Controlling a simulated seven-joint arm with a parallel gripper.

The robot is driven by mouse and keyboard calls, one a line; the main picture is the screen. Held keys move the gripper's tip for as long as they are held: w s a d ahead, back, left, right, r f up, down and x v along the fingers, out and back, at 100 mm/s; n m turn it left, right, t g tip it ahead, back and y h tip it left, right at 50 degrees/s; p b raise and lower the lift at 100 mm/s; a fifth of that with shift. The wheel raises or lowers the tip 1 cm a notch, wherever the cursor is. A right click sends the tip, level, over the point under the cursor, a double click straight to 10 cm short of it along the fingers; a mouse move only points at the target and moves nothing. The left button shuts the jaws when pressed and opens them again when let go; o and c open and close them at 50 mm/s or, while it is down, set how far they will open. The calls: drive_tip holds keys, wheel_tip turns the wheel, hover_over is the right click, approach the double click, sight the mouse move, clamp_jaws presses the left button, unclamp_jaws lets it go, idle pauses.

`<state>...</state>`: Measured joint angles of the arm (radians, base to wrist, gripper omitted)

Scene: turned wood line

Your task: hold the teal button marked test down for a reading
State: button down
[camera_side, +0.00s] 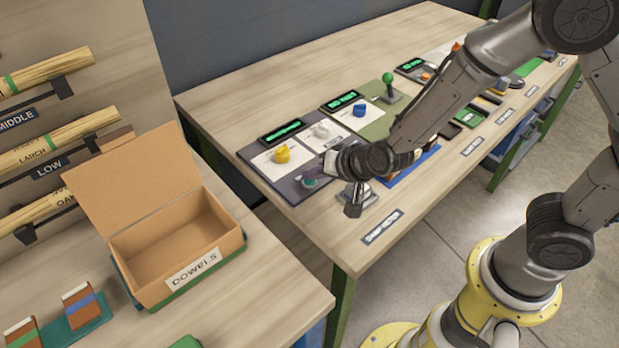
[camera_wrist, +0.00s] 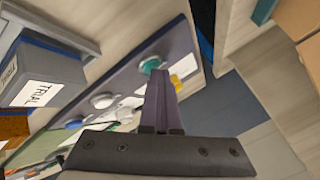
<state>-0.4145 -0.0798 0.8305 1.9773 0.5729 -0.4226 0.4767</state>
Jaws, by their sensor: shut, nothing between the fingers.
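The teal button (camera_side: 309,183) sits at the near left corner of a dark purple panel (camera_side: 258,166) on the long bench. It also shows in the wrist view (camera_wrist: 150,64), just beyond my fingertips. My gripper (camera_side: 321,176) is shut and empty, its purple fingers together and pointing at the button. In the wrist view my gripper (camera_wrist: 157,76) overlaps the button's near edge. I cannot tell whether the tips touch it or whether it is pressed down. Any marking on the button is too small to read. A green-lit display (camera_side: 284,132) is at the panel's back edge.
A yellow knob (camera_side: 282,154) and a white knob (camera_side: 322,130) stand close behind the button. A green-topped lever (camera_side: 388,80) is farther along. A grey box labelled TRIAL (camera_wrist: 40,75) lies left in the wrist view. An open dowels box (camera_side: 175,245) is on the other table.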

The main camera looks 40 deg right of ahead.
sight(313, 183)
idle(0.8)
drive_tip(key=shift+r, duration=0.8)
wheel_tip(313, 183, up, 5)
drive_tip(key=shift+r, duration=0.1)
drive_tip(key=shift+d, duration=0.1)
idle(0.4)
